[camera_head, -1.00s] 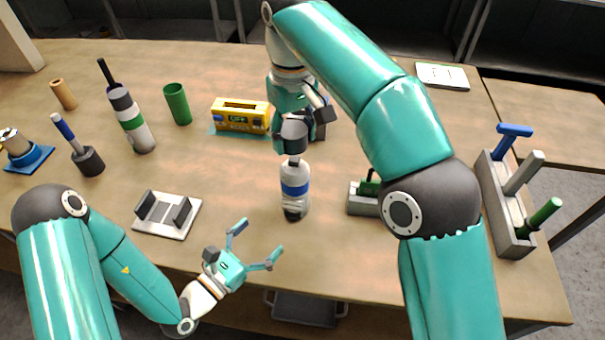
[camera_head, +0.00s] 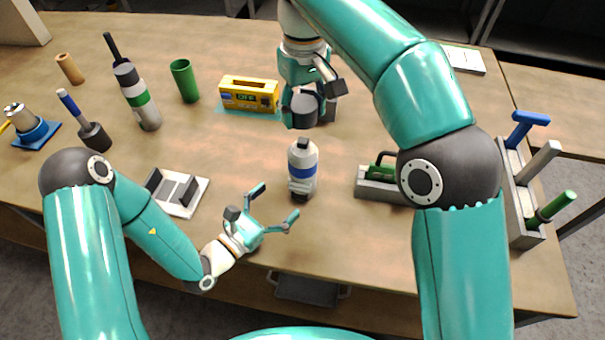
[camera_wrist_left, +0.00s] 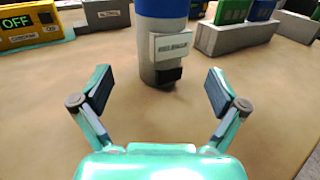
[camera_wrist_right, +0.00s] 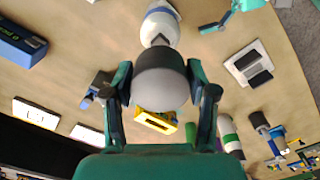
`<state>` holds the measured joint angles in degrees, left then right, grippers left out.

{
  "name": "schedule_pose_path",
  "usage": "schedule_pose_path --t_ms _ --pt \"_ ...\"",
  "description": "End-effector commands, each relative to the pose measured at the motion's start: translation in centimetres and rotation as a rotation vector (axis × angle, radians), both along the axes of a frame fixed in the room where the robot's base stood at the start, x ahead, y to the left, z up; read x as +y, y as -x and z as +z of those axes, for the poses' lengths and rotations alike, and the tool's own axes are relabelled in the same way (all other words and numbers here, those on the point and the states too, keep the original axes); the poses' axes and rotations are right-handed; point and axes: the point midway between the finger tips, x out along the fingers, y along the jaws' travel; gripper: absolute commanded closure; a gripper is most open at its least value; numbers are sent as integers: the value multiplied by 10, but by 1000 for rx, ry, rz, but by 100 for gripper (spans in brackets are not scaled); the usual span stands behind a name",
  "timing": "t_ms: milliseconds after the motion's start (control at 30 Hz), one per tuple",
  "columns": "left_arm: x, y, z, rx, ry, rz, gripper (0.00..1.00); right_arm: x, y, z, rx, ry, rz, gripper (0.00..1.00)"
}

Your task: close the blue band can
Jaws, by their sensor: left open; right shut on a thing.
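The blue band can (camera_head: 302,172) stands upright on the table, white and grey with a blue band and a small dark top. In the left wrist view the can (camera_wrist_left: 170,45) shows a pale label plate and a dark block low on its side. My right gripper (camera_head: 306,108) is shut on a dark grey cap (camera_wrist_right: 162,78), above and behind the can and apart from it in the head view. My left gripper (camera_head: 275,203) is open and empty, its fingers pointing toward the can, which stands just beyond the fingertips (camera_wrist_left: 160,92).
A yellow box (camera_head: 249,95) with a display stands behind. A green-banded bottle (camera_head: 138,97) and green cup (camera_head: 184,80) are back left. A white holder (camera_head: 190,205) lies left of my left gripper. A grey block with a green part (camera_head: 378,185) is right of the can.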

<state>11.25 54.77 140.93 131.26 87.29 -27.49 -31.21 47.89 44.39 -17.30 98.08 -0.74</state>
Motion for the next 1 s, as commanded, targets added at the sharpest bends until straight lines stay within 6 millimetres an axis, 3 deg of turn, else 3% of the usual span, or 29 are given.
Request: schedule_pose_path --t_ms 300,500,933,1000 --pt "-40 -43 1 -3 0 -5 3 -1 0 0 0 0 -1 58" --pt "-53 -60 0 0 0 -2 3 -1 0 0 0 0 -1 58" --pt "-58 -66 0 1 0 -1 3 -1 0 0 0 0 -1 58" --pt "-57 -66 0 1 0 -1 15 -1 0 0 0 0 -1 58"
